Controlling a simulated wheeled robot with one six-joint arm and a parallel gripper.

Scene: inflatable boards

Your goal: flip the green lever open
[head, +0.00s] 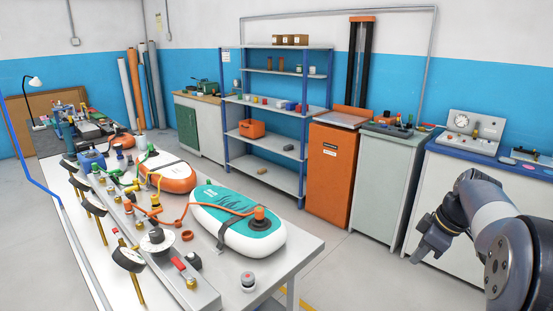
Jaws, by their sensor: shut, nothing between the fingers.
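A small green part (131,188), which looks like the green lever, is on the valve rail (203,296) on the long white bench at left. It is too small in the head view to tell its angle. A red lever (180,264) and a yellow-topped valve (155,200) are on the same rail, nearer to me. My gripper (420,256) is at the right, shut and empty, pointing down and to the left. It is in free air, well apart from the bench and the green part.
A teal and white board (238,236) and an orange and white board (168,174) lie on the bench (300,250), with an orange hose between. Gauges (129,259) stand along the rail. An orange cabinet (330,172) and grey cabinets line the back. Floor between bench and cabinets is clear.

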